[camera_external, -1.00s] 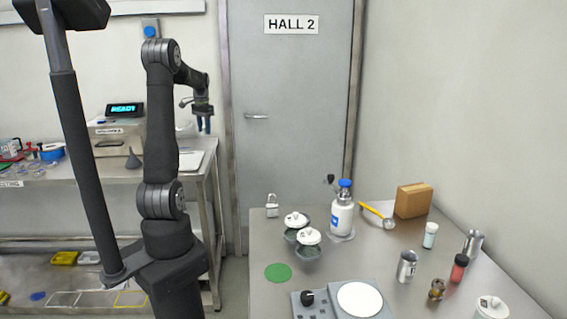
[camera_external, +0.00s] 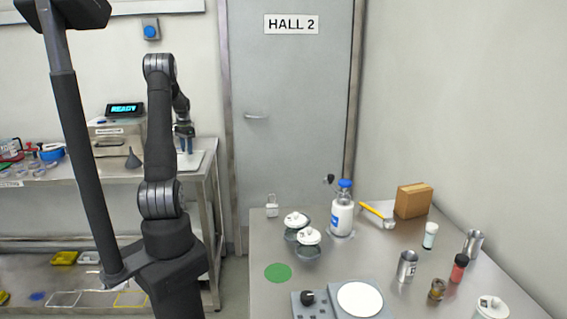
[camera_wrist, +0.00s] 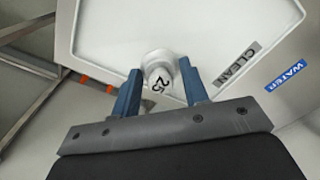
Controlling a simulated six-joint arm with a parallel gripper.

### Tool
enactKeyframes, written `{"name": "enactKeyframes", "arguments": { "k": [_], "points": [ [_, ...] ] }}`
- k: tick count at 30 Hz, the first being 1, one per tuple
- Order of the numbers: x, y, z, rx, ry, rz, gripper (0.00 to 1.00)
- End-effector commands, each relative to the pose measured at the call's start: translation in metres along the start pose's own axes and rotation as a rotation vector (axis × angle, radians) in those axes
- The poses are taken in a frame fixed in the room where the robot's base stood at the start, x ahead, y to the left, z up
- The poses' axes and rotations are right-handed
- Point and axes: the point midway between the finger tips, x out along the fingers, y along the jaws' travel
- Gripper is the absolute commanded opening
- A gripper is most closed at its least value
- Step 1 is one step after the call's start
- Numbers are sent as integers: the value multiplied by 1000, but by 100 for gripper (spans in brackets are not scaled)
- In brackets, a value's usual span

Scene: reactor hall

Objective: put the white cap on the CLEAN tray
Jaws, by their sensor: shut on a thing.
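The white cap (camera_wrist: 159,66), with dark "25" markings, is between the two blue fingers of my gripper (camera_wrist: 161,88) in the wrist view. My gripper is shut on it. The white CLEAN tray (camera_wrist: 105,30) lies under and beyond the cap, with a CLEAN label along its edge. In the external view my gripper (camera_external: 185,132) points down over the tray (camera_external: 190,163) at the right end of the back bench. The cap cannot be made out there. I cannot tell whether the cap touches the tray.
A box with a READY display (camera_external: 124,110) and a dark funnel (camera_external: 133,159) stand left of the tray. A WATER label (camera_wrist: 285,75) lies right of it in the wrist view. The front table (camera_external: 262,235) holds several bottles, vials and lidded dishes.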

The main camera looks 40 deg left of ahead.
Motion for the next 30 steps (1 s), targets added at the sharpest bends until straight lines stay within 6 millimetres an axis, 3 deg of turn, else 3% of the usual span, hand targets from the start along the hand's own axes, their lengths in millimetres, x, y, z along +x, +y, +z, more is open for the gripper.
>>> {"name": "enactKeyframes", "arguments": {
  "k": [8,19,20,22,30],
  "points": [
    [37,1,0,1,-2,3,18],
    [41,1,0,1,-1,1,18],
    [40,1,0,1,0,0,47],
    [40,1,0,1,0,1,60],
    [40,1,0,1,0,1,63]
  ]
}}
